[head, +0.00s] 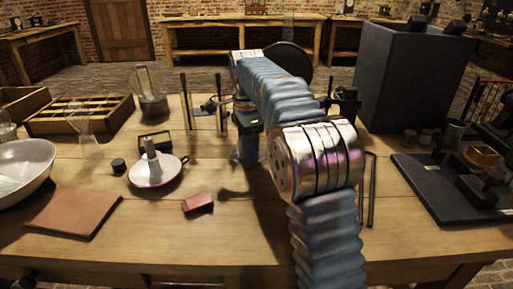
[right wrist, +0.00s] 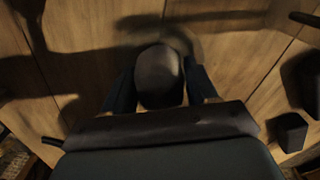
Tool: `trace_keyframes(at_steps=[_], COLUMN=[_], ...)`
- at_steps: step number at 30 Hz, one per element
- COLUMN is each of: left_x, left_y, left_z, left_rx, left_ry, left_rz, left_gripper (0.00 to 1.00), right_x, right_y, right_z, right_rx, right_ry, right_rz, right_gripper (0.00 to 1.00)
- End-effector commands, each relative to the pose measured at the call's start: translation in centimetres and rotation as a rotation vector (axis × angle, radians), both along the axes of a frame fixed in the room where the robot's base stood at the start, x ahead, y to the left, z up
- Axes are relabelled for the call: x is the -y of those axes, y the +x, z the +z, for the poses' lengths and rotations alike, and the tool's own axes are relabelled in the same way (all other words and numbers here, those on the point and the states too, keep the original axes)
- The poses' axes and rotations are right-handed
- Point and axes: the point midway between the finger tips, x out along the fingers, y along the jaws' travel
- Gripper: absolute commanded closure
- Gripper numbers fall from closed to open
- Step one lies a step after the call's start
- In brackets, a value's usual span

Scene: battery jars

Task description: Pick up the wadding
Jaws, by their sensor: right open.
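My right gripper (head: 248,150) points down over the middle of the table, its arm reaching in from the front. In the right wrist view the open gripper (right wrist: 162,92) has its two blue fingers on either side of a rounded grey-brown thing (right wrist: 159,76). This may be the wadding, but I cannot tell for sure, nor whether the fingers touch it. In the head view this thing is hidden by the gripper and arm. My left gripper is not in view.
On the wooden table (head: 130,240), a dark red block (head: 198,203) lies front-centre, left of my arm. A white red-rimmed dish (head: 160,178), brown mat (head: 72,213) and metal bowl (head: 22,172) are left. Thin upright rods (head: 187,105) stand behind. A black board (head: 425,185) is right.

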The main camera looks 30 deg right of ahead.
Motion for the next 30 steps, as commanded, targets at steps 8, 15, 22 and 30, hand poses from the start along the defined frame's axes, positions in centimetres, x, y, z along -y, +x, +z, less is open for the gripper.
trace_keyframes(at_steps=[8, 15, 22, 30], left_x=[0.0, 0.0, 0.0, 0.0], left_y=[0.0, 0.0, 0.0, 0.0], left_z=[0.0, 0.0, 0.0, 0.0], left_rx=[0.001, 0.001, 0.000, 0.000], left_ry=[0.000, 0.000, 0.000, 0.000], left_rz=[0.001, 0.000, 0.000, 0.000], left_gripper=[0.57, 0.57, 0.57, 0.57], right_x=[0.0, 0.0, 0.1, 0.1], right_y=[0.0, 0.0, 0.0, 0.1], right_z=[0.0, 0.1, 1.0, 6.1], right_rx=[0.001, 0.001, 0.003, 0.004], right_ry=[0.000, 0.000, -0.001, -0.003], right_rz=[0.000, 0.000, 0.000, -0.002], right_gripper=[0.66, 0.80, 0.80, 0.80])
